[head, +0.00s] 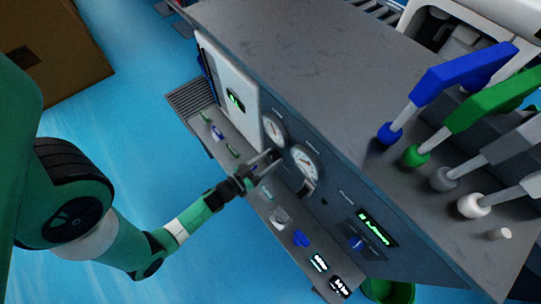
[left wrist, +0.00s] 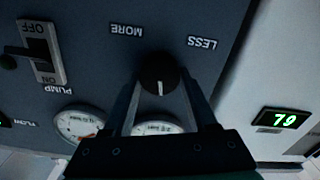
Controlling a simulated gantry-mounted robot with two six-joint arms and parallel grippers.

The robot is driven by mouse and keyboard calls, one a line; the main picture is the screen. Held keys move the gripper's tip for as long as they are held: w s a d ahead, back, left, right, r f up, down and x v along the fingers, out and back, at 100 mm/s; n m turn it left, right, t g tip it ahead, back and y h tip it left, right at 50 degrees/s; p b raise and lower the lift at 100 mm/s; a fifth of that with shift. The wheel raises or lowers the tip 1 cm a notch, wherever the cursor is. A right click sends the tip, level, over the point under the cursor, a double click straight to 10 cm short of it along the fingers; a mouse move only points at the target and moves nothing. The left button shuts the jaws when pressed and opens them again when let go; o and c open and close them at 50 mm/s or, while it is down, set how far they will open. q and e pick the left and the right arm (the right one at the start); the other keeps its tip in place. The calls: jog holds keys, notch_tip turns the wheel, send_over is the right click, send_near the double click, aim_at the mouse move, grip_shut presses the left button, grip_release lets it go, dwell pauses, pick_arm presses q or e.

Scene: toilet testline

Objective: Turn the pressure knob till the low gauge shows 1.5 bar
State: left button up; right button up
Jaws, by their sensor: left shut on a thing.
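The black pressure knob (left wrist: 158,73) with a white pointer mark shows in the left wrist view, between upside-down labels "MORE" and "LESS". My left gripper (left wrist: 159,88) is shut on it, one finger on each side. In the head view my left gripper (head: 268,160) reaches the front panel and mostly hides the knob. Two round white gauges (head: 275,130) (head: 306,163) sit by the knob on the panel. In the left wrist view both gauges (left wrist: 75,122) (left wrist: 155,128) are partly cut off or covered; their readings are too small to tell. My right gripper is not in view.
A pump switch (left wrist: 40,52) is beside the knob. A green display (left wrist: 282,119) reads 79. A ledge (head: 268,205) with small coloured parts runs below the panel. Coloured levers (head: 455,85) stand on the grey bench top (head: 300,60).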

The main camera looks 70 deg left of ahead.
pick_arm(q)
jog(key=shift+r+n+p, duration=0.2)
jog(key=shift+n+p, duration=0.5)
jog(key=shift+n, duration=0.3)
jog(key=n+p, duration=0.1)
jog(key=n, duration=0.1)
jog(key=shift+a+f+n+p, duration=0.1)
jog(key=shift+n+p, duration=0.2)
jog(key=n+p, duration=0.1)
jog(key=n, duration=0.3)
jog(key=shift+f, duration=0.2)
jog(key=shift+s+n, duration=0.1)
jog(key=shift+n, duration=0.2)
jog(key=o, duration=1.4)
jog(key=shift+c, duration=0.2)
